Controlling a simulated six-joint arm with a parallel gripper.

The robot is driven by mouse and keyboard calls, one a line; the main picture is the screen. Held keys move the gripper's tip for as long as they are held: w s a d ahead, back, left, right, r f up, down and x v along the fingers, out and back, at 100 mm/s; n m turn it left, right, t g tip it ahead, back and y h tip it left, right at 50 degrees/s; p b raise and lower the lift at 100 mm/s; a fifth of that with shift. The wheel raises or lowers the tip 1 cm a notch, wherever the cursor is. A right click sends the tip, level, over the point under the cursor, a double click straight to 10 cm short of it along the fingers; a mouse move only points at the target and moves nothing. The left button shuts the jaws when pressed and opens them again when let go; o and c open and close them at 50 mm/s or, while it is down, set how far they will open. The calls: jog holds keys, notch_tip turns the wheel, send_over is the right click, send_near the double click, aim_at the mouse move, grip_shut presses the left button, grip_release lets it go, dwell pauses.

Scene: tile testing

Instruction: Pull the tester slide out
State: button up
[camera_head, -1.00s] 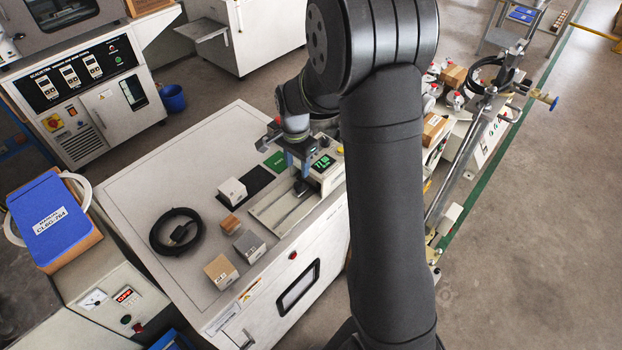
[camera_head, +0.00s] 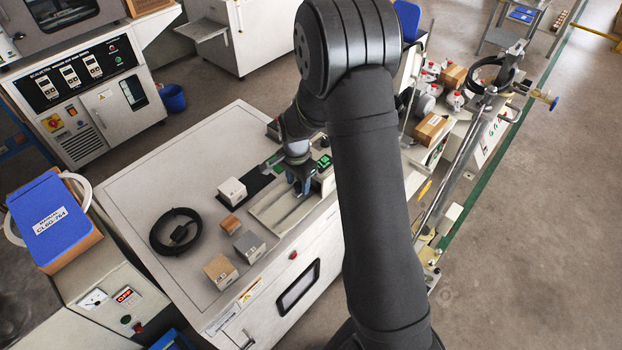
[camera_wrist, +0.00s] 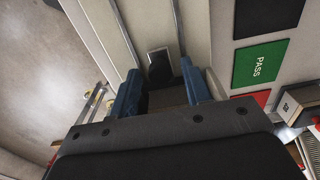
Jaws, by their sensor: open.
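The tester slide is a pale track with rails (camera_head: 272,210) on the bench top, running up to the tester box (camera_head: 325,178) with its green display. In the wrist view, a small dark block with a grey top (camera_wrist: 159,64) stands between the two long rails; it looks like the slide's handle. In the head view my gripper (camera_head: 301,188) is low over the track's tester end. My arm partly hides the tester box.
A green PASS pad (camera_wrist: 259,63) and a black pad (camera_wrist: 268,17) lie beside the track. A white block (camera_head: 232,190), several small blocks and a coiled black cable (camera_head: 176,231) sit left of it.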

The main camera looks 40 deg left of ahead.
jog(key=c, duration=0.8)
jog(key=shift+s, duration=0.1)
jog(key=shift+s, duration=2.8)
jog(key=shift+s+a, duration=0.1)
jog(key=shift+s, duration=2.8)
jog(key=o, duration=0.8)
jog(key=shift+r, duration=0.1)
